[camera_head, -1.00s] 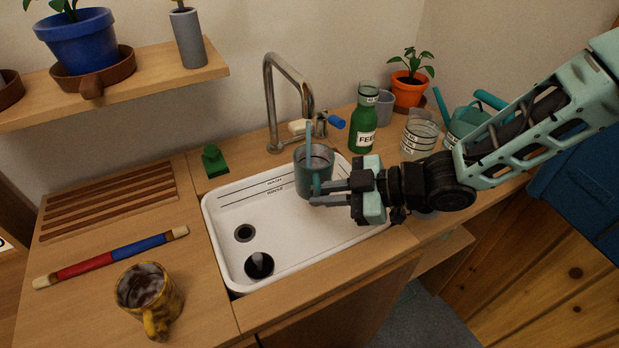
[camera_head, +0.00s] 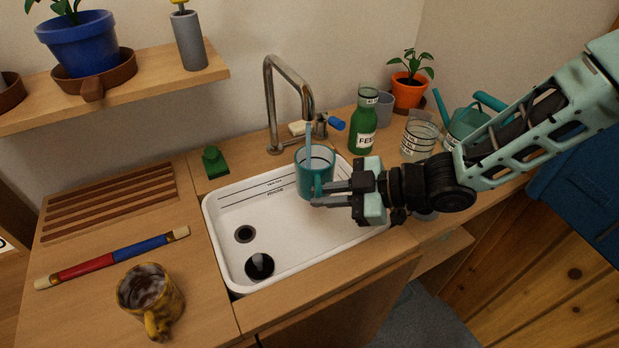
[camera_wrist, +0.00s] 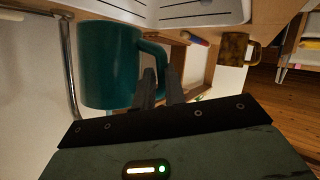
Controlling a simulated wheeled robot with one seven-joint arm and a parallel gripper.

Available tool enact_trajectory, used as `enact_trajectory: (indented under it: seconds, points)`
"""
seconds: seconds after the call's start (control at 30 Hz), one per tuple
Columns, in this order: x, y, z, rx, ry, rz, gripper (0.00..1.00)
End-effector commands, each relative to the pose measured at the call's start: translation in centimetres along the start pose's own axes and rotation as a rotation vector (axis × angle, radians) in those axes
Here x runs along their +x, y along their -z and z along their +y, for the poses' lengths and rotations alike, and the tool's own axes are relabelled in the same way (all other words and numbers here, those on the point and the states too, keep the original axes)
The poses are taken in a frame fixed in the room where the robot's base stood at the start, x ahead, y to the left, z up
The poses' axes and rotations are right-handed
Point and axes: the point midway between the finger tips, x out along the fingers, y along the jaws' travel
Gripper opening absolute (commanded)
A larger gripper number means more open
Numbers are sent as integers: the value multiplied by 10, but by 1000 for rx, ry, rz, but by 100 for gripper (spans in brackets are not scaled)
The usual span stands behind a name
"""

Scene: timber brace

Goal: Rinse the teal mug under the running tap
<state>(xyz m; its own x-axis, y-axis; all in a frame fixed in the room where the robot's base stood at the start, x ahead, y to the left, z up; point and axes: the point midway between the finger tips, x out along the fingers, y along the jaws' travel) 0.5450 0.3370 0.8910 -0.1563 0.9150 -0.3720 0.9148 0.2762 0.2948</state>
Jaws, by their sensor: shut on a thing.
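The teal mug (camera_head: 316,178) is upright under the metal tap (camera_head: 290,72), above the back right part of the white sink (camera_head: 212,245). A thin pale blue stream of water (camera_head: 308,135) runs from the spout down to the mug's mouth. My gripper (camera_head: 320,193) is shut on the mug's handle from the right. In the wrist view the mug (camera_wrist: 108,68) is left of my fingers (camera_wrist: 160,80), with its handle at the fingertips. The inside of the mug is mostly hidden.
A green bottle (camera_head: 361,125), a glass jar (camera_head: 418,138) and a teal watering can (camera_head: 462,128) stand right of the tap. A yellow-brown mug (camera_head: 150,298) and a red-blue rod (camera_head: 112,256) are on the left counter. A dark round opening (camera_head: 260,266) is in the sink.

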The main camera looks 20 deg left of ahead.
Motion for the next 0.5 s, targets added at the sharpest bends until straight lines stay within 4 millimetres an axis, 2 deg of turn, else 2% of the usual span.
enact_trajectory:
  seconds: [0.17,0.5]
  points:
    - [0,0,-1,-1,0,2,0]
    - [-14,1,-20,-1,0,1,0]
